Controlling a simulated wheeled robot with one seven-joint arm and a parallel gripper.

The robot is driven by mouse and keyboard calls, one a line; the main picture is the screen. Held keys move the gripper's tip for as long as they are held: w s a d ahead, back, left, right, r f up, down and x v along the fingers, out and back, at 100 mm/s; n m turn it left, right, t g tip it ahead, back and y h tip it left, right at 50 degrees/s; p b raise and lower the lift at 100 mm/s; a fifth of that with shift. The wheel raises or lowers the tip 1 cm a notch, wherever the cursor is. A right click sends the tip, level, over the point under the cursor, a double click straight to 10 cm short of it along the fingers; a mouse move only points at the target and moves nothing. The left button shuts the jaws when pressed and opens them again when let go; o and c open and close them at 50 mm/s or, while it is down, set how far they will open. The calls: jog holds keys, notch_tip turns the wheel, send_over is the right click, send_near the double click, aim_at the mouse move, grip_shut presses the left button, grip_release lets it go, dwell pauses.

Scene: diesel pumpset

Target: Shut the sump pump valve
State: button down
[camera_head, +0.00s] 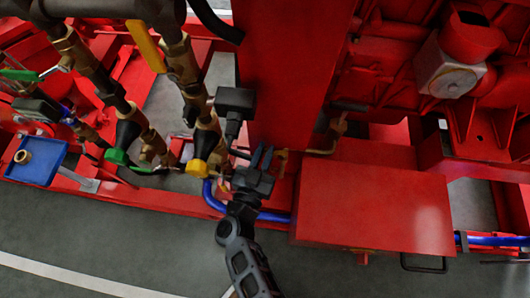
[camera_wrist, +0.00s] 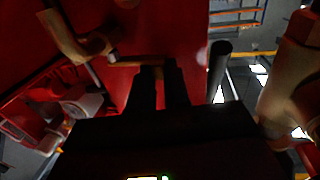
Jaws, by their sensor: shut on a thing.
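My gripper (camera_head: 263,157) is beside the red upright housing, just right of the yellow-handled valve (camera_head: 198,168). In the wrist view my gripper (camera_wrist: 160,68) has its two dark fingers close together on a thin brass-coloured lever (camera_wrist: 136,64). The lever runs left to a brass pipe fitting (camera_wrist: 97,43) in front of a red panel. In the head view a small brass piece (camera_head: 282,161) shows right at the fingertips. I take the lever as the sump pump valve's handle, but no label shows. The fingers hide the lever's end.
A red box (camera_head: 375,208) stands close to the right of my gripper. A blue pipe (camera_head: 213,198) runs low behind my wrist. A green-handled valve (camera_head: 116,155) and a blue tray (camera_head: 36,161) are at the left. Grey floor (camera_head: 120,235) is clear in front.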

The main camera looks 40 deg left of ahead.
jog(key=shift+w+a+m+h, duration=0.15)
jog(key=shift+m+h, duration=0.25)
jog(key=shift+h, duration=0.2)
jog(key=shift+r+t+b, duration=0.1)
jog(key=shift+t+b, duration=0.2)
jog(key=c, duration=1.1)
grip_release()
jog(key=shift+p+v, duration=0.55)
jog(key=shift+v, duration=3.35)
jog(key=shift+a, duration=0.1)
